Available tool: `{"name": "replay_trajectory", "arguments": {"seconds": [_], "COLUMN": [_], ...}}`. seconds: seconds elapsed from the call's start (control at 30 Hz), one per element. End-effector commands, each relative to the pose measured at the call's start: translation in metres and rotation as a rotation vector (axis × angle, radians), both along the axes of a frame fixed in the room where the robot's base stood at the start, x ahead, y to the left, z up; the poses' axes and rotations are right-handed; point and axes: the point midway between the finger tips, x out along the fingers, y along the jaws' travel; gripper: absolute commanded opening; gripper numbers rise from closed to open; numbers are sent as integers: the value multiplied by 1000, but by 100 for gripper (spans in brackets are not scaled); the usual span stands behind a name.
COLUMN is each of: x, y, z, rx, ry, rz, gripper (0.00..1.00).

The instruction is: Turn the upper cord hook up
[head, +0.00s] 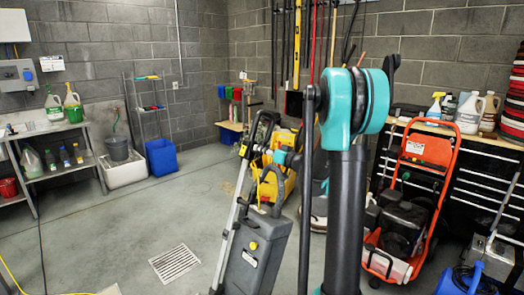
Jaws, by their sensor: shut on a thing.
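A grey upright vacuum cleaner (262,252) stands in the middle of the head view. Its silver handle tube (226,225) leans up to a black grip loop (265,125). A yellow cord shows along the upper handle. I cannot tell which way the hook points.
A yellow machine (284,172) stands close behind the vacuum. An orange-framed machine (410,190) stands at right before a black tool cabinet (480,190). Shelves with bottles (55,160) and a blue bin (162,157) line the left. The floor with a drain grate (175,263) is clear at left.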

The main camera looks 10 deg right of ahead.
Motion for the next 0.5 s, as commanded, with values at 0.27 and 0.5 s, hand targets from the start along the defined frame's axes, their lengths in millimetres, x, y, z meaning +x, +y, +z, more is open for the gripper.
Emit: {"name": "replay_trajectory", "arguments": {"seconds": [0.27,0.5], "x": [-1,0], "y": [0,0], "z": [-1,0], "rx": [-8,-7], "ry": [-4,-4], "rz": [-1,-1], "gripper": [0,27]}}
